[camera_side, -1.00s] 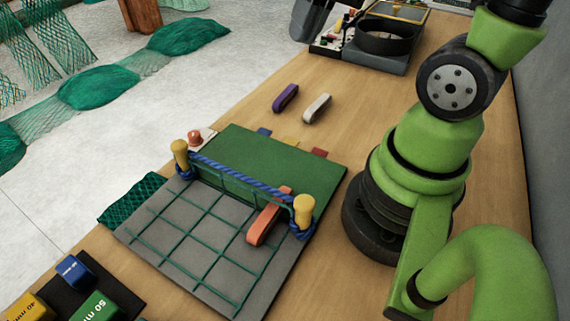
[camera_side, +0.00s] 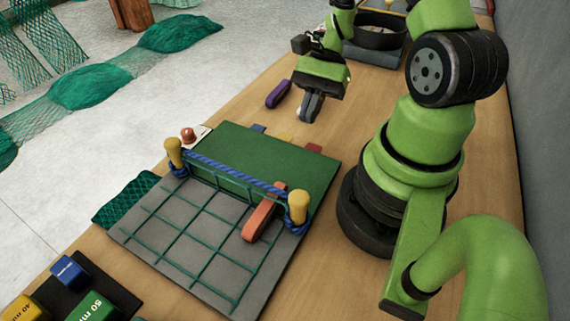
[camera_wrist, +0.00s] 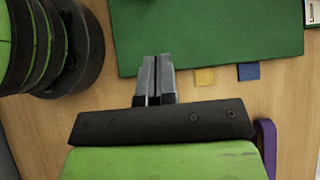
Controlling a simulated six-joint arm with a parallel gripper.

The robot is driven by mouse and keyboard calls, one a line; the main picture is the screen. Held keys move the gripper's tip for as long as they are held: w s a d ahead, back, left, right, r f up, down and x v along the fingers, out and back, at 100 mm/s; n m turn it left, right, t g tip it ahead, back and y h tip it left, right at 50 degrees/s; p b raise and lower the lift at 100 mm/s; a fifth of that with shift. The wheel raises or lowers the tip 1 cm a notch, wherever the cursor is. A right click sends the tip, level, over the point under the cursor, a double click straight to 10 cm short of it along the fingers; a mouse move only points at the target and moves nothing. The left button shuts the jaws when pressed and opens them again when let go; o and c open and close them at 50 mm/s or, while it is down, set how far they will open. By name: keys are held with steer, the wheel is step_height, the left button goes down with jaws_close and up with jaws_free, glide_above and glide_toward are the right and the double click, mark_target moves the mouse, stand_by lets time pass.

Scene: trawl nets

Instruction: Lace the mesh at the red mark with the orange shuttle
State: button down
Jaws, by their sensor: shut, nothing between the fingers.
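The orange shuttle (camera_side: 262,215) lies on the right part of the green mesh (camera_side: 190,238), its far end by the blue rope (camera_side: 225,170). The mesh is spread over a grey panel in front of the rope, which runs between two yellow posts. I see no clear red mark on the mesh; a red tab (camera_side: 314,148) sits at the far edge of the green board (camera_side: 250,160). My gripper (camera_side: 311,108) is shut and empty, pointing down beyond the board, away from the shuttle. In the wrist view its closed fingers (camera_wrist: 156,66) are near the board's edge.
A purple shuttle (camera_side: 278,94) lies left of my gripper. A yellow tab (camera_wrist: 204,76) and a blue tab (camera_wrist: 248,72) line the board's edge. A red button (camera_side: 188,135) stands by the left post. Coloured blocks (camera_side: 70,272) are at front left.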

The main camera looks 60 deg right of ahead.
mark_target(284, 179)
steer(key=x, duration=0.8)
steer(key=shift+s+a, duration=0.1)
steer(key=a, duration=0.3)
steer(key=shift+f, duration=0.1)
steer(key=shift+a, duration=0.5)
steer(key=shift+a, duration=0.1)
steer(key=shift+a, duration=1.75)
steer(key=shift+d, duration=0.1)
